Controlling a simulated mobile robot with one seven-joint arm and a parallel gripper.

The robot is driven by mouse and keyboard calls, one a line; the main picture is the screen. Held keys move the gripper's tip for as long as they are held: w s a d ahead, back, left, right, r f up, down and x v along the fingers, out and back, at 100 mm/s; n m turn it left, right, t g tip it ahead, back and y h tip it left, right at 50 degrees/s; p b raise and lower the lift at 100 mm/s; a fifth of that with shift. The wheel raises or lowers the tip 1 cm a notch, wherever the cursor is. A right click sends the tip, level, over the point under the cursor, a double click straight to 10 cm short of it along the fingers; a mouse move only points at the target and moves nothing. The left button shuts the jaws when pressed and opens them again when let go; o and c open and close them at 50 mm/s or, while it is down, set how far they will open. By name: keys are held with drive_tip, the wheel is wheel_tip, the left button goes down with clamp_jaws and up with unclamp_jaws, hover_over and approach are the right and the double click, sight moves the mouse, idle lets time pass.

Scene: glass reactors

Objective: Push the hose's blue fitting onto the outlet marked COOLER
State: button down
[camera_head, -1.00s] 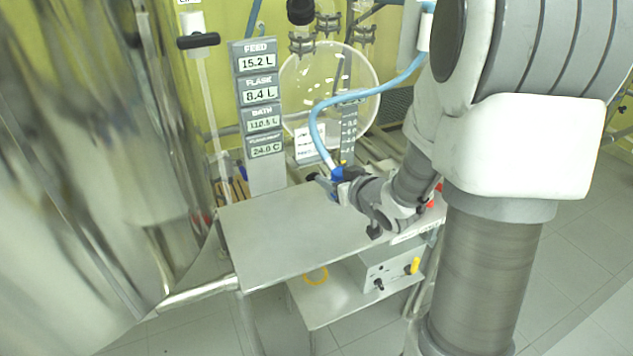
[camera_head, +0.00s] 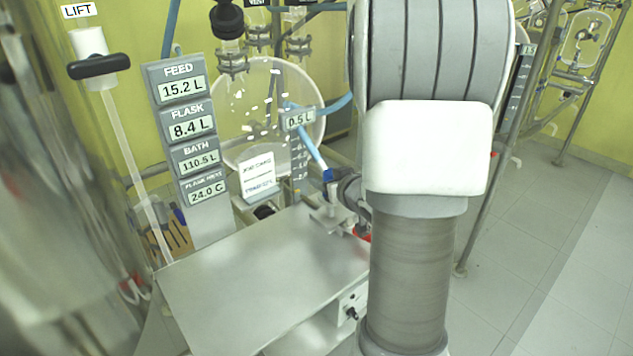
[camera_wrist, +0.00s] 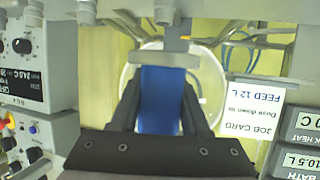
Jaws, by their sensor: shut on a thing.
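My gripper (camera_wrist: 160,115) is shut on the hose's blue fitting (camera_wrist: 158,95), which fills the space between the two dark fingers in the wrist view. In the head view the blue fitting (camera_head: 328,175) shows as a small blue spot at the lower end of the light blue hose (camera_head: 312,150). My arm hides most of the gripper there. The hose rises from the fitting and bends right behind my arm. No outlet marked COOLER can be read in either view. A grey bar lies across the far end of the fitting in the wrist view; I cannot tell whether they touch.
A steel table (camera_head: 250,285) stands in front, mostly bare. A grey display post (camera_head: 187,130) with several readouts and a round glass flask (camera_head: 262,110) stand behind it. A job card (camera_wrist: 258,112) hangs at right in the wrist view, and control boxes (camera_wrist: 25,65) are at left.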

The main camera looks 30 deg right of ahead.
sight(325, 207)
drive_tip(key=shift+w+d, duration=0.25)
drive_tip(key=shift+w, duration=0.1)
drive_tip(key=shift+f, duration=0.25)
drive_tip(key=shift+s+f+b, duration=0.1)
drive_tip(key=shift+f+b, duration=1.7)
drive_tip(key=shift+b, duration=0.05)
drive_tip(key=shift+f+b, duration=0.45)
drive_tip(key=shift+f, duration=0.1)
drive_tip(key=shift+c, duration=1.5)
unclamp_jaws()
